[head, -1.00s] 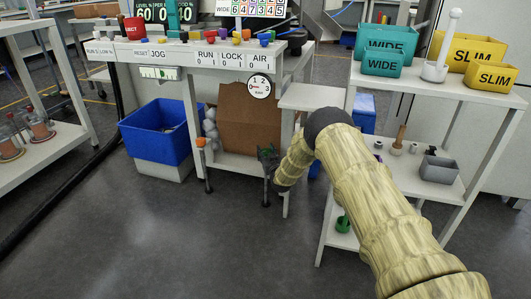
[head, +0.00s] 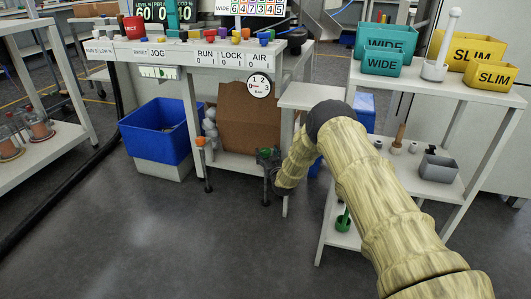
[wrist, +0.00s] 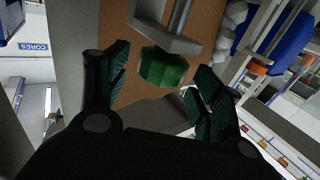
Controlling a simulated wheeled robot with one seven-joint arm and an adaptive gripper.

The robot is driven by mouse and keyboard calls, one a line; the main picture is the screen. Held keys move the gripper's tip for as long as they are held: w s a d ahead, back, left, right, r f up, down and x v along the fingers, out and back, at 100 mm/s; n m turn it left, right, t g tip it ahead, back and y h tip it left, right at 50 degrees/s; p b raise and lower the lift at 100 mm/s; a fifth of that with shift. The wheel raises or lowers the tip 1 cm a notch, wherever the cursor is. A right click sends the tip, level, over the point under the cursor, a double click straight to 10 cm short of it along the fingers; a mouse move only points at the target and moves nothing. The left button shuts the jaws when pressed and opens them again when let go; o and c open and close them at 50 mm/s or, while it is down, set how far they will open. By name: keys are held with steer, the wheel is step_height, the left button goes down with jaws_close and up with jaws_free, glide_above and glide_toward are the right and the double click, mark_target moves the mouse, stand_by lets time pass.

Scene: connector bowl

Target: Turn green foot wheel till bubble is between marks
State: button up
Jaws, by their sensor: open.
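The green foot wheel (wrist: 162,68) hangs on a metal rod and bracket in the wrist view, between my gripper's two dark fingers. My gripper (wrist: 160,86) is open, with a gap on each side of the wheel. In the head view the green wheel (head: 264,152) shows small at the bench's front right leg, partly covered by my gripper (head: 268,160). The level vial (head: 160,72) hangs below the bench's front edge. Its green strip shows, but its bubble is too small to place against the marks.
An orange foot wheel (head: 200,142) is on the other leg. A cardboard box (head: 248,122) stands behind my gripper, and a blue bin (head: 155,130) stands left. A shelf (head: 345,240) with another green part (head: 343,221) is to the right. The floor in front is clear.

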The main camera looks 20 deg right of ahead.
mark_target(267, 154)
steer(key=shift+s, duration=2.55)
